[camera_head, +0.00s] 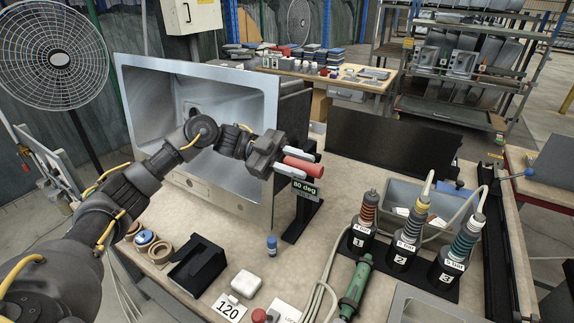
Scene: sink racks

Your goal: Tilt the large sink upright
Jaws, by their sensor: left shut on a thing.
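The large steel sink (262,115) stands on its side on the workbench, its open basin facing me. A black stand (300,215) beside its right edge carries a green "80 deg" sign (305,189). My left gripper (301,162) reaches across the front of the sink and is shut on a red handle (312,168) near the sink's right edge. My left arm covers part of the basin and its lower rim. How the handle joins the sink or stand is hidden. My right gripper is not in view.
Three numbered tools (408,240) stand in a black holder before a grey bin (400,199). A dark panel (385,146) stands behind.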

